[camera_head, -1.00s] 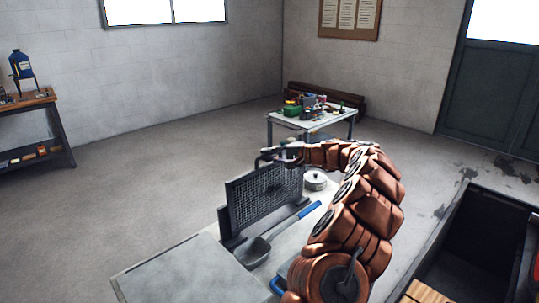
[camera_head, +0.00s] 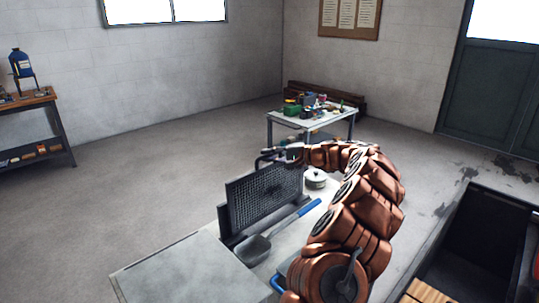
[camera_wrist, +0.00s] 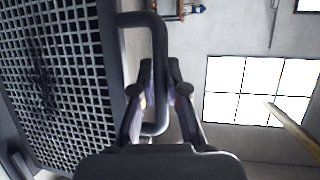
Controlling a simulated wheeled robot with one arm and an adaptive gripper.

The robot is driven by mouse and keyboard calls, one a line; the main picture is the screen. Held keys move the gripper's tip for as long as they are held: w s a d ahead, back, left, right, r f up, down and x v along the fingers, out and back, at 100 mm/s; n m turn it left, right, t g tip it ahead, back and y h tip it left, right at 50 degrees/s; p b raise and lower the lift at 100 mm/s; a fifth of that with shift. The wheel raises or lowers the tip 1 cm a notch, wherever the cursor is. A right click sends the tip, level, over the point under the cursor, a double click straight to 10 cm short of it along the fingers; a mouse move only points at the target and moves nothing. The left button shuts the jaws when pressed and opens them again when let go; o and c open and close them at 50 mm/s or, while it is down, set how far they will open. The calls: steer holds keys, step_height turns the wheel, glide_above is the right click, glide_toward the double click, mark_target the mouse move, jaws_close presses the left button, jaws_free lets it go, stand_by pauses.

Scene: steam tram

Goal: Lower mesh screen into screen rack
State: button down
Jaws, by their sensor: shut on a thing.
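The dark mesh screen (camera_head: 264,196) stands upright over the screen rack (camera_head: 232,239) on the light bench. The rack's dark uprights and base show at the screen's lower edge. I cannot tell whether the screen is fully seated. My gripper (camera_head: 283,153) is at the top of the screen. In the wrist view my gripper (camera_wrist: 157,95) is shut on the screen's bent handle (camera_wrist: 160,60), with a finger on each side. The mesh (camera_wrist: 55,75) fills the left of that view. The lower edge of the screen is partly hidden.
A shovel with a blue handle (camera_head: 309,207) lies on the bench in front of the rack. A round white tin (camera_head: 315,179) stands right of the screen. A flat grey surface (camera_head: 185,270) is at the near left. A small table (camera_head: 338,119) with tools stands behind.

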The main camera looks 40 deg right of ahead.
steer(key=shift+f+b, duration=0.55)
steer(key=shift+f, duration=0.15)
steer(key=c, duration=1.2)
jaws_free()
steer(key=shift+o, duration=0.4)
steer(key=shift+f, duration=0.1)
steer(key=shift+s, duration=0.1)
steer(key=v, duration=0.8)
